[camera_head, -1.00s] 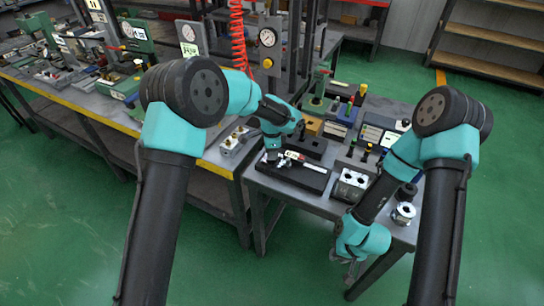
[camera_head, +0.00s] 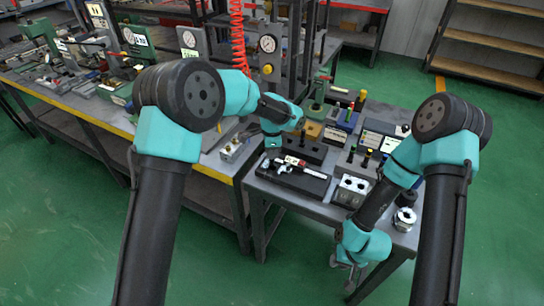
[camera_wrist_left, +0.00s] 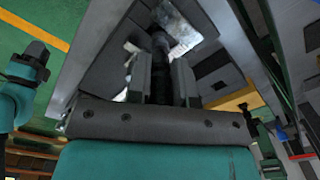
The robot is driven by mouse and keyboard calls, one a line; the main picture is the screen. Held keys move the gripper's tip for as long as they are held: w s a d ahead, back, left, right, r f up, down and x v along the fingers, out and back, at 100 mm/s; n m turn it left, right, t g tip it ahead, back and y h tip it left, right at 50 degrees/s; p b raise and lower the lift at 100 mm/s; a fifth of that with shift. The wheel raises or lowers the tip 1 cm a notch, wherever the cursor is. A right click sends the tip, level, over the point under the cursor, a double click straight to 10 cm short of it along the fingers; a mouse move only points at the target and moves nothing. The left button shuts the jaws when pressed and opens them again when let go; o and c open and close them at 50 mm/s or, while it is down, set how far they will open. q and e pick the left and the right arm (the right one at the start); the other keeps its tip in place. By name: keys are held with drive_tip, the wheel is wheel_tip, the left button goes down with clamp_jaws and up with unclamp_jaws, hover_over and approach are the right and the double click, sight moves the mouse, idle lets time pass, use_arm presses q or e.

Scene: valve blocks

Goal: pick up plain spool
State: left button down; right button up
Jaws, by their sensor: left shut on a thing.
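My left gripper (camera_head: 273,157) points down over the near-left part of the small grey table, by a black tray (camera_head: 318,189). In the left wrist view my left gripper (camera_wrist_left: 161,80) has its two fingers closed on a dark, slim rod-like piece, which I take as the plain spool (camera_wrist_left: 160,48). In the head view my arm and fingers hide this piece. I cannot tell whether its far end is clear of what lies below. My right gripper (camera_head: 347,266) hangs past the table's front edge, fingers apart and empty.
A silver block with two holes (camera_head: 351,190) stands right of the black tray. A dark block with an upright black pin (camera_head: 303,136) lies behind it. A silver ring part (camera_head: 404,219) stands near my right forearm. A yellow-edged workbench (camera_head: 60,93) is at the left.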

use_arm(q)
wheel_tip(320, 180, up, 25)
idle(0.7)
